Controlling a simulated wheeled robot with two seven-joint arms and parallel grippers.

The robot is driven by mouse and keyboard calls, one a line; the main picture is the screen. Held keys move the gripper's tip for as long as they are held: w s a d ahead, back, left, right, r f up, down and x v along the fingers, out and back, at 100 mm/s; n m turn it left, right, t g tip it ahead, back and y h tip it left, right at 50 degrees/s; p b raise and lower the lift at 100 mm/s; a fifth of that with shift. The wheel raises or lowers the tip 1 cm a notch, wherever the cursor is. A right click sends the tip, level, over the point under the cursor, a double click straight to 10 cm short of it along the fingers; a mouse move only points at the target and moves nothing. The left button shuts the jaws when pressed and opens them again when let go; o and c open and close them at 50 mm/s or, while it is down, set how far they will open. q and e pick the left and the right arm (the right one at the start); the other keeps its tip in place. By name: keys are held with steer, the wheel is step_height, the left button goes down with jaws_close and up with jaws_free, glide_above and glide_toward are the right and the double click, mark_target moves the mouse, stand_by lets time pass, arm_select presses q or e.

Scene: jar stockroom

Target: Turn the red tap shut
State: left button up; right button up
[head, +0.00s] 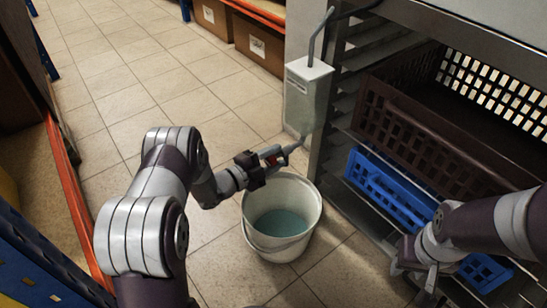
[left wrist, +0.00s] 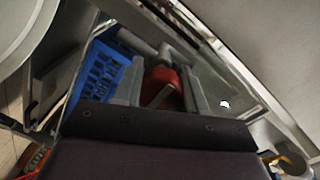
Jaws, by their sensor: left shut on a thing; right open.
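The red tap (head: 271,160) shows as a small red patch above the white bucket (head: 246,210), beside the pale box on the rack's end. In the left wrist view the red tap (left wrist: 163,84) sits between my two grey fingers. My left gripper (head: 277,156) is shut on it and hides much of it. The tap's exact angle is hard to tell. The bucket stands on the floor with bluish water in it. I cannot make out a stream of water. My right gripper (head: 427,285) is open and apart from the tap, low at the right.
A metal rack at the right holds a dark brown crate (head: 440,140) and a blue crate (head: 385,190); my right arm is in front of the blue one. The pale box (head: 308,92) has a pipe on top. Cardboard boxes (head: 259,42) stand at the back. The tiled floor at left is clear.

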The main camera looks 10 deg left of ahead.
arm_select(q)
steer(key=o, duration=1)
steer(key=shift+d, duration=0.1)
steer(key=shift+o, duration=0.2)
steer(key=shift+s+a+r, duration=0.1)
steer(key=shift+s+a, duration=0.1)
steer(key=p+v, duration=0.6)
steer(key=v, duration=0.6)
steer(key=shift+s, duration=0.15)
steer(key=s+a+r+p, duration=0.6)
steer(key=s+p, duration=0.1)
steer(key=shift+s+r, duration=0.3)
steer(key=shift+r, duration=0.1)
